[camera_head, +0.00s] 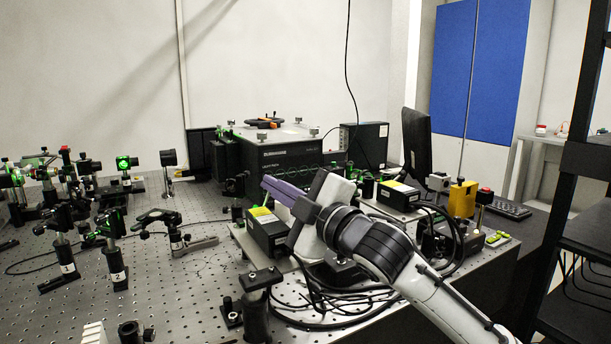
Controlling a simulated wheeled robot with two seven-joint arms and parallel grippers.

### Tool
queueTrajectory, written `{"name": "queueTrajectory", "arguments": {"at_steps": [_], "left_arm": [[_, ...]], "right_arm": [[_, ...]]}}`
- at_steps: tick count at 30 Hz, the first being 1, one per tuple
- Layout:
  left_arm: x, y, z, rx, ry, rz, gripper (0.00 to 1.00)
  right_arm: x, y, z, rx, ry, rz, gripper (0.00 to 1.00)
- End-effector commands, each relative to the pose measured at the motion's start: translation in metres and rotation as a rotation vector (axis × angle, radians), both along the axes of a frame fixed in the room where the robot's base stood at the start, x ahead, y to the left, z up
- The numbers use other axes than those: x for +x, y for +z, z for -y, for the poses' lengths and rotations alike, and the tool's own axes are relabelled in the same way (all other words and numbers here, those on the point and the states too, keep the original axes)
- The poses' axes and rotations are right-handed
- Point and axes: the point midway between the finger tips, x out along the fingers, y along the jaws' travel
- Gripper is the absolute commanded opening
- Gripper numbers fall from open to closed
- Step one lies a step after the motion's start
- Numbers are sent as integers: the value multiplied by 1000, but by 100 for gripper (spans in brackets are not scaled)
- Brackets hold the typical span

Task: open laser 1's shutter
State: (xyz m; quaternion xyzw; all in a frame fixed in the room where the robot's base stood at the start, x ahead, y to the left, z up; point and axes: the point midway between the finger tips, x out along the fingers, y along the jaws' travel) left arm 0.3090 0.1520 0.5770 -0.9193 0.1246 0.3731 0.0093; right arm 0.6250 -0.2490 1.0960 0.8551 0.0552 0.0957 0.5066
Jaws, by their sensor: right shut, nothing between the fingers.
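Two small black laser boxes with yellow labels show on the bench. The nearer box (266,233) stands on a raised plate, partly hidden by my right gripper. The farther box (398,193) stands to the right, behind my right arm. I cannot tell which one is laser 1, and I cannot make out a shutter. My right gripper (267,183) comes in from the lower right. Its purple fingers are shut and empty, pointing left just above and behind the nearer box in the picture; whether they touch it is unclear. My left gripper is out of view.
Posts and mounted optics (115,245) fill the left of the perforated bench (190,285). Black cables (335,318) loop below my right wrist. A large black instrument (290,153) stands behind. A yellow box (462,197) and a monitor (417,145) are at right.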

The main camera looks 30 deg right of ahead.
Motion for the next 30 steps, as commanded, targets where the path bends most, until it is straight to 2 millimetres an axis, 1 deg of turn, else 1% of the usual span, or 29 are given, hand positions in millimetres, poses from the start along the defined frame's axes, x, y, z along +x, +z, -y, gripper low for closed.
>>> {"name": "queueTrajectory", "arguments": {"at_steps": [1,4,12,21,30], "left_arm": [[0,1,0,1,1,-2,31],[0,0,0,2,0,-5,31],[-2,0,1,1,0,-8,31],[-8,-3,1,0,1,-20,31],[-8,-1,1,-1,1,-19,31]], "right_arm": [[2,-1,-3,36,7,-3,0],[3,-3,-2,92,11,-3,0],[2,-4,5,185,7,-2,0],[2,-5,7,207,7,-1,0],[2,-3,6,206,8,-2,0]]}}
